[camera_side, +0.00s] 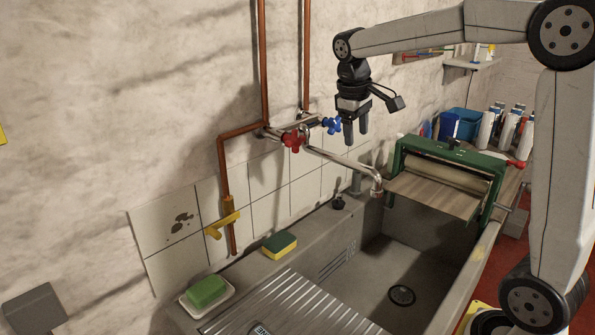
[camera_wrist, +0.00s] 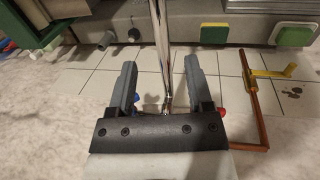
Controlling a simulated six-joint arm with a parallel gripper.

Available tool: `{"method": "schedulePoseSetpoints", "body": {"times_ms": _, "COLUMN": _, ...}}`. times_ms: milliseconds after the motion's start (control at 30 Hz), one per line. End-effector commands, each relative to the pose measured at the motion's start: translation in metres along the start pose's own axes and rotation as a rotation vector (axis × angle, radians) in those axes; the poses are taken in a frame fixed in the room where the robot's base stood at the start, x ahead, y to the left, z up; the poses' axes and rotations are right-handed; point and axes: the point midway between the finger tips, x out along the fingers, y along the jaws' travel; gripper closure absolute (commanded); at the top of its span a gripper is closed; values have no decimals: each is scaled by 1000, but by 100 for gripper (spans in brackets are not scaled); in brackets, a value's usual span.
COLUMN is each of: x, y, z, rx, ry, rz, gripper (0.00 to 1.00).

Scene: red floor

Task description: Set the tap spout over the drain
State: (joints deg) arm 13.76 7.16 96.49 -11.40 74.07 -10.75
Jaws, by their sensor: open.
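The tap spout (camera_side: 345,160) is a thin metal pipe running from the wall mixer, with its bent end (camera_side: 377,188) near the back of the sink, beside the roller's board. The round dark drain (camera_side: 402,294) lies in the basin floor, lower and a little right in the picture. My gripper (camera_side: 356,139) is open and empty, pointing down above the spout. In the wrist view my gripper (camera_wrist: 161,62) shows its two fingers apart, with the spout (camera_wrist: 161,45) running through the gap between them in the picture. The drain is not in the wrist view.
A red tap handle (camera_side: 293,140) and a blue one (camera_side: 331,125) sit by the spout's base. A green roller press (camera_side: 450,165) stands across the sink's far end. A sponge (camera_side: 279,244) and green soap (camera_side: 206,292) lie on the near ledge. The basin (camera_side: 385,262) is open.

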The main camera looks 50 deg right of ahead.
Motion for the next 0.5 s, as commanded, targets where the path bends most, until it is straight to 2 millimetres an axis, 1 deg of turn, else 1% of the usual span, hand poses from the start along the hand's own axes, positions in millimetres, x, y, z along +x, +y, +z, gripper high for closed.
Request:
{"method": "schedulePoseSetpoints", "body": {"times_ms": 167, "x": 3, "y": 0, "z": 0, "rx": 0, "ry": 0, "rz": 0, "gripper": 34}}
{"method": "schedulePoseSetpoints", "body": {"times_ms": 267, "x": 9, "y": 0, "z": 0, "rx": 0, "ry": -1, "rz": 0, "gripper": 34}}
{"method": "schedulePoseSetpoints", "body": {"times_ms": 367, "x": 17, "y": 0, "z": 0, "rx": 1, "ry": -1, "rz": 0, "gripper": 34}}
{"method": "schedulePoseSetpoints", "body": {"times_ms": 500, "x": 34, "y": 0, "z": 1, "rx": 1, "ry": -2, "rz": -1, "gripper": 34}}
